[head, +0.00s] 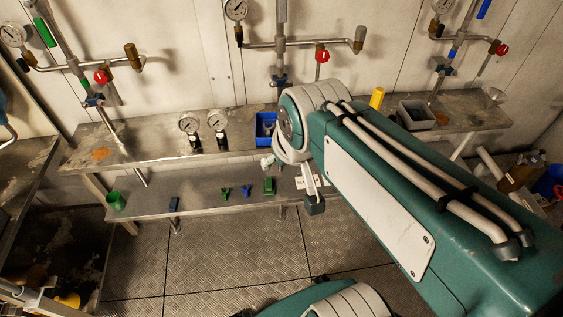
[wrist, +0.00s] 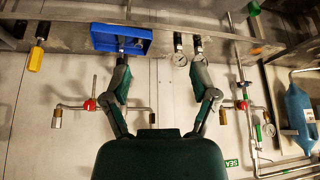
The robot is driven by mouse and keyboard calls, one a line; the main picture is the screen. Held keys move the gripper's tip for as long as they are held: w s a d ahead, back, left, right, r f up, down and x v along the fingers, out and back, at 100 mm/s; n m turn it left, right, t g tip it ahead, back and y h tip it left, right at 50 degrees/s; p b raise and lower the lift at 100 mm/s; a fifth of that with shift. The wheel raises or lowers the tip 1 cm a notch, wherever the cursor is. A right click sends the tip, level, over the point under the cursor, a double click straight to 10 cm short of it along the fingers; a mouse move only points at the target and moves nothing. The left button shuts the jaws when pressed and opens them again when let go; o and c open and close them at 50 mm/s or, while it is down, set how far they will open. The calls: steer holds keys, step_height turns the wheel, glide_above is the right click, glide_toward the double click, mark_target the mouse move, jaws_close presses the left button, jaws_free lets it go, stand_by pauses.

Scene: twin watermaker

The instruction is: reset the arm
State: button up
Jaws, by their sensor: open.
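My arm (head: 390,180) reaches in from the lower right of the head view, its green and white links folded over the shelf. My gripper (wrist: 160,70) shows in the wrist view with its two fingers spread wide apart. Nothing is between the fingers. Behind them is the pale wall with pipes, and the picture is turned upside down. In the head view the gripper is mostly hidden behind the arm's white joint, with only a small part showing below it.
A metal bench (head: 150,145) holds two gauges (head: 203,125), a blue bin (head: 266,125), a grey bin (head: 415,114) and a yellow piece (head: 377,98). The lower shelf (head: 145,197) bears a green cup (head: 115,201) and several small parts. Pipes with red valves (head: 322,56) line the wall. Plated floor (head: 210,265) is open in front.

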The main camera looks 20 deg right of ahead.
steer(key=s, duration=0.3)
steer(key=s+a, duration=0.1)
steer(key=shift+s+f, duration=0.25)
